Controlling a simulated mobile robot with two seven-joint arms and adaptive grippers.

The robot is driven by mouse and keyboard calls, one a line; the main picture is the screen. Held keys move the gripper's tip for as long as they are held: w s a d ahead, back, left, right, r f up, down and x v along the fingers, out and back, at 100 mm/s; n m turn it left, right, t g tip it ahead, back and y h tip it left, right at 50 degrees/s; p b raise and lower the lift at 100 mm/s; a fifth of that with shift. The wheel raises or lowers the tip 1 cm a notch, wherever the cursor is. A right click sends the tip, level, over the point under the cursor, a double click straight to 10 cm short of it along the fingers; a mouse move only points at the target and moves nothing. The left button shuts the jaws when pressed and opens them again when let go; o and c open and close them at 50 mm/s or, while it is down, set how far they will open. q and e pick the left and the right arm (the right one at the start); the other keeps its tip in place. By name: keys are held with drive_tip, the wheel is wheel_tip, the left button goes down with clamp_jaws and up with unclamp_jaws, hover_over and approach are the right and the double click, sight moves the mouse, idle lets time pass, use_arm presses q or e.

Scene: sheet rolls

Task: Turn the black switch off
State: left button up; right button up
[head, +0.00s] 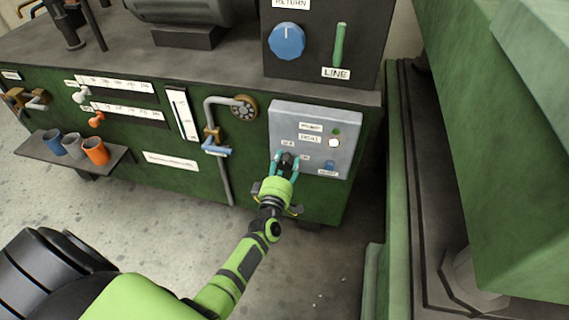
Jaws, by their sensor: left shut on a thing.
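The black switch (287,159) sits on the lower left of a grey control panel (345,116) on the green machine's front. My left gripper (286,165) reaches up to the panel with its teal fingers on either side of the switch, shut on it. The fingers partly hide the switch, and its exact setting is too small to tell. Small labels stand above and beside it. My right gripper is not in view.
The panel also has a green light (336,131), a white light (334,143) and a blue button (329,166). A valve pipe (222,170) stands left of the panel. A shelf (50,147) holds cups. A green machine (515,150) stands at right.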

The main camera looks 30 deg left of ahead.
use_arm(q)
drive_tip(key=o, duration=1.2)
drive_tip(key=shift+d+f, duration=0.3)
drive_tip(key=shift+d, duration=0.1)
drive_tip(key=shift+c, duration=0.2)
drive_tip(key=shift+r, duration=0.1)
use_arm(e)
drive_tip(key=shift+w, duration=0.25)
use_arm(q)
drive_tip(key=shift+a, duration=0.15)
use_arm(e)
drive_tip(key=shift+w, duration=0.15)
use_arm(q)
drive_tip(key=v, duration=1.2)
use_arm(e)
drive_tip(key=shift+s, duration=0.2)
